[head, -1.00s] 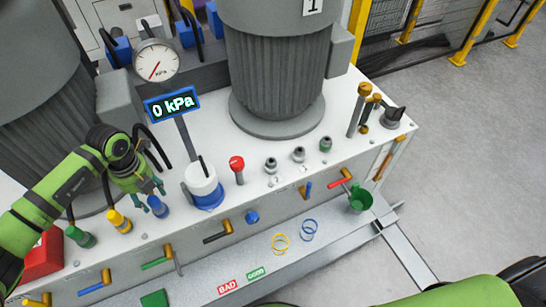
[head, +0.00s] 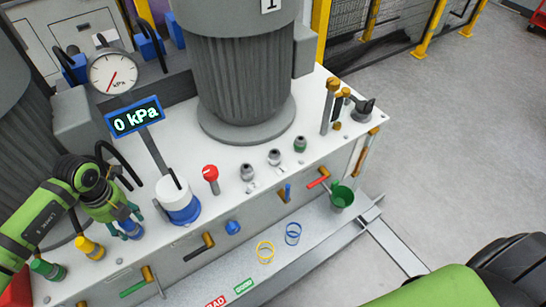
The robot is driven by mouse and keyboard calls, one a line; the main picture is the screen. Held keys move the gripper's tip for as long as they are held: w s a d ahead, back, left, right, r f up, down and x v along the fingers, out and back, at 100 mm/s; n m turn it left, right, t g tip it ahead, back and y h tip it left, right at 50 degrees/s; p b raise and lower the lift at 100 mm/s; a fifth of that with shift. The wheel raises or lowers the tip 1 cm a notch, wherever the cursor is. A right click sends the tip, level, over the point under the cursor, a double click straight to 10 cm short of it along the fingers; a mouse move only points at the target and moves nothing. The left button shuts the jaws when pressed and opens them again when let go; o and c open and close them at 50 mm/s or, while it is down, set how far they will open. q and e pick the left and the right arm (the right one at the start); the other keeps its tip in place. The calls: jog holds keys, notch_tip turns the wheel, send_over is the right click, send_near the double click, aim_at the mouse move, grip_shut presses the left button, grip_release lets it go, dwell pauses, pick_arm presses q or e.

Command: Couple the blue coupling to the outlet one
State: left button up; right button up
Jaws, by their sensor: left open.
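The blue coupling (head: 133,231) stands at the right end of a row with a yellow coupling (head: 90,247) and a green coupling (head: 47,269) on the white bench top. My left gripper (head: 126,222) is open, its fingers at the upper part of the blue coupling and partly hiding it. I cannot tell whether they touch it. Three fixed fittings stand right of the red knob: two grey ones (head: 247,171) (head: 274,157) and one with a green band (head: 300,144). Small tags lie by them, too small to read, so I cannot tell which is the outlet. My right gripper is out of view.
A white and blue canister (head: 178,200) stands close right of my left gripper, with a 0 kPa display (head: 135,117) and gauge (head: 113,71) behind. A red knob (head: 210,175) stands before the fittings. A large grey motor (head: 240,80) stands behind them.

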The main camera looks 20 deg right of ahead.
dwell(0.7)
pick_arm(q)
grip_shut()
jog(key=shift+r, duration=0.15)
jog(key=shift+w+r+p, duration=0.15)
jog(key=shift+r+p, duration=0.7)
jog(key=shift+r, duration=0.25)
jog(key=shift+r+p, duration=1.3)
jog(key=shift+r, duration=0.5)
